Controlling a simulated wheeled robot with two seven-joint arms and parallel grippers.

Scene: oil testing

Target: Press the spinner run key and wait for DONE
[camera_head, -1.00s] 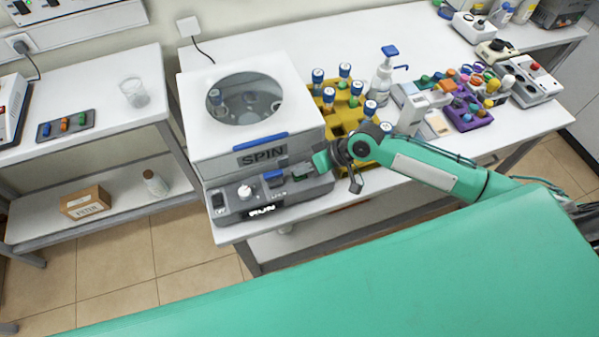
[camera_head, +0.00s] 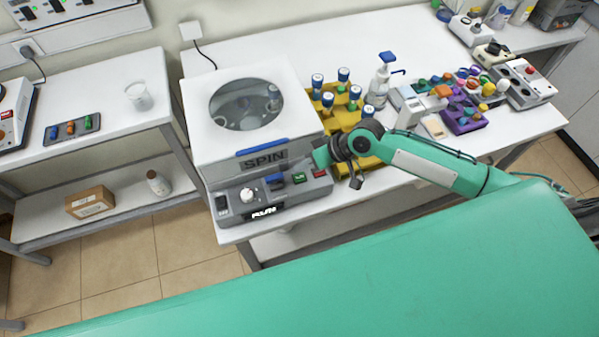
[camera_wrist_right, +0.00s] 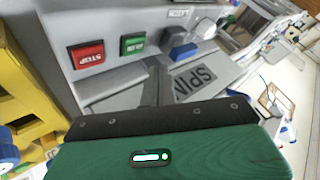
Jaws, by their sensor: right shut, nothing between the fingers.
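The spinner (camera_head: 215,130) is a white box with a round clear window (camera_head: 246,104) and a SPIN label; tubes show dimly inside. Its grey front panel (camera_head: 235,208) carries a knob, a blue latch piece, a green run key (camera_head: 299,178) and a red stop key (camera_head: 319,173). A small display (camera_head: 264,213) shows bright white text, too blurred to read surely. My right gripper (camera_head: 319,157) is shut and empty, just above and behind the keys, apart from them. The wrist view shows the green run key (camera_wrist_right: 133,44) and red STOP key (camera_wrist_right: 87,54) uncovered. My left gripper is out of view.
A yellow rack (camera_head: 345,120) with blue-capped tubes stands right of the spinner, close to my right gripper. A lower side table (camera_head: 110,105) is at left.

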